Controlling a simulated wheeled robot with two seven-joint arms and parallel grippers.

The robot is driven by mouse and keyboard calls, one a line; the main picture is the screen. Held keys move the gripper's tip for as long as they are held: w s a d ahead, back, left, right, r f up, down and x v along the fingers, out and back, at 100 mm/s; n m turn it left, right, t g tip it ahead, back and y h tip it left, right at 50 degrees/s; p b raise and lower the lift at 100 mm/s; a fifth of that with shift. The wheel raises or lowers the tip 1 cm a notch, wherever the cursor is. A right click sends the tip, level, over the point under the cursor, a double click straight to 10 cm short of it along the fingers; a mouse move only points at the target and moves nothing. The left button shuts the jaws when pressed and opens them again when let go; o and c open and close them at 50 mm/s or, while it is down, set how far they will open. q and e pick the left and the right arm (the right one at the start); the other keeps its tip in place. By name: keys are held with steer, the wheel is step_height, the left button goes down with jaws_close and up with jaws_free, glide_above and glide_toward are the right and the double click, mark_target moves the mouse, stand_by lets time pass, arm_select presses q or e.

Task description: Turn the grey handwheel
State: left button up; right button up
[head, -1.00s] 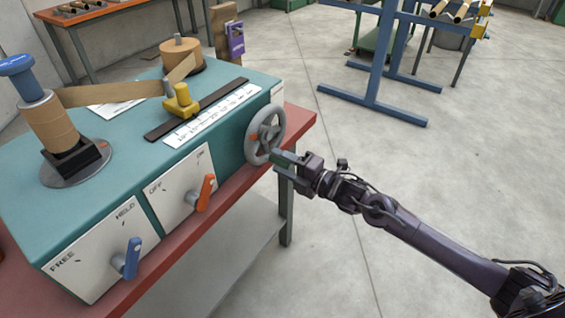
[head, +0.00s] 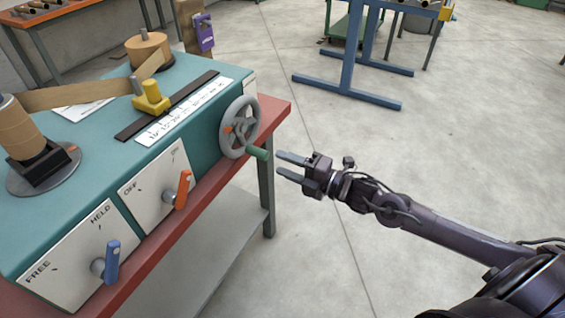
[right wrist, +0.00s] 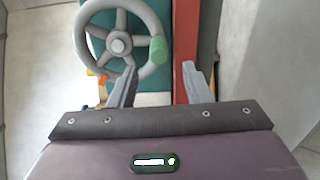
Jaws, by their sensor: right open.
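The grey handwheel (head: 239,127) is on the right end of the teal winder, with a green handle (head: 258,153) sticking out from its lower right rim. An orange mark shows on its left side. In the right wrist view the handwheel (right wrist: 119,42) is ahead and to the left, with its green handle (right wrist: 158,50) at the right of the rim. My right gripper (head: 284,165) is open and empty, just right of the green handle and apart from it. In the right wrist view its two fingers (right wrist: 158,85) are spread. My left gripper is not in view.
The winder stands on a red-edged bench (head: 279,112). An orange lever (head: 182,190) and a blue lever (head: 111,262) stick out from its front panels. A yellow guide (head: 151,98) and paper strip sit on top. The floor right of the bench is clear.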

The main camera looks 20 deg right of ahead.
mark_target(268, 156)
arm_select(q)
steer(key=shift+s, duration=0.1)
arm_select(e)
steer(key=m, duration=0.4)
steer(key=shift+w+a+r+m, duration=0.15)
steer(key=shift+w+a+m, duration=0.05)
steer(key=shift+m, duration=0.1)
steer(key=m, duration=0.3)
steer(key=shift+w, duration=0.1)
steer(key=m, duration=0.3)
steer(key=shift+m, duration=0.3)
steer(key=m, duration=0.5)
steer(key=shift+d+m+p, duration=0.15)
steer(key=shift+m+p, duration=0.2)
steer(key=shift+m, duration=0.05)
steer(key=m, duration=0.4)
steer(key=shift+s+d, duration=0.2)
steer(key=shift+s, duration=0.05)
steer(key=shift+w+a+m, duration=0.3)
steer(key=shift+w+a, duration=0.05)
steer(key=shift+w, duration=0.05)
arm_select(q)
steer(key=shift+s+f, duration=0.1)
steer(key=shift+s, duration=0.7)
arm_select(e)
steer(key=x, duration=0.6)
steer(key=shift+w+a, duration=0.2)
steer(key=shift+w, duration=0.1)
